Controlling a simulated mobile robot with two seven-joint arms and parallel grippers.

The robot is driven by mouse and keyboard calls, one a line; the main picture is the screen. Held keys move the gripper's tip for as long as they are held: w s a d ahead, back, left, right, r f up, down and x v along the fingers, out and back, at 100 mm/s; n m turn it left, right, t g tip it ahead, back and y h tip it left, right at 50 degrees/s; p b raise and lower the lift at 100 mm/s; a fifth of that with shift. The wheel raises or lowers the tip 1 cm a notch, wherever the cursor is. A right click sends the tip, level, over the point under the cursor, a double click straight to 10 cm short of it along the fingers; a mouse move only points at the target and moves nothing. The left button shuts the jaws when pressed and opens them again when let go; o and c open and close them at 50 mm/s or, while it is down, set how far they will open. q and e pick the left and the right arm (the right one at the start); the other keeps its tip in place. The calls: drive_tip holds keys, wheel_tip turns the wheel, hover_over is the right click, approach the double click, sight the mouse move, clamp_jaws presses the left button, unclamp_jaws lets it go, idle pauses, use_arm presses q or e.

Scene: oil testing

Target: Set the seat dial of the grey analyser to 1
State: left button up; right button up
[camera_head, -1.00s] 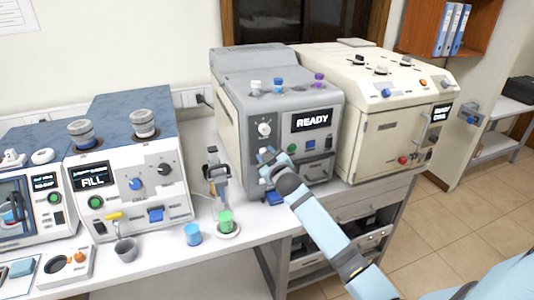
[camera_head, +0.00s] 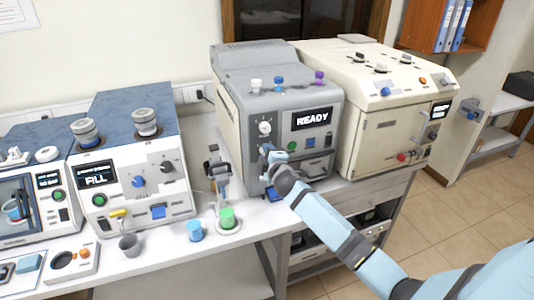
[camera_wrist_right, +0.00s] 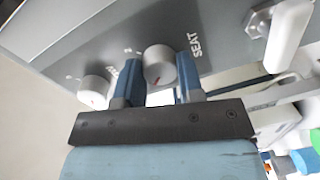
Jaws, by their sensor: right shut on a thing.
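The grey analyser (camera_head: 284,100) stands at the middle of the bench with READY on its display. My right gripper (camera_head: 268,154) is at its front panel, below a white dial (camera_head: 264,128). In the head view my gripper hides this dial. My left gripper is not in view.
The FILL machine (camera_head: 130,170) stands to the left and a cream machine (camera_head: 385,125) to the right. A small stand (camera_head: 215,168), a blue cup (camera_head: 195,230) and a green cup (camera_head: 227,217) are on the bench left of my right gripper.

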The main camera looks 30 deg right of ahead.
drive_tip(key=shift+n, duration=0.4)
drive_tip(key=o, duration=0.9)
drive_tip(key=b+v, duration=0.2)
drive_tip(key=v, duration=1.1)
drive_tip(key=shift+s+a, duration=0.1)
drive_tip(key=shift+s, duration=0.3)
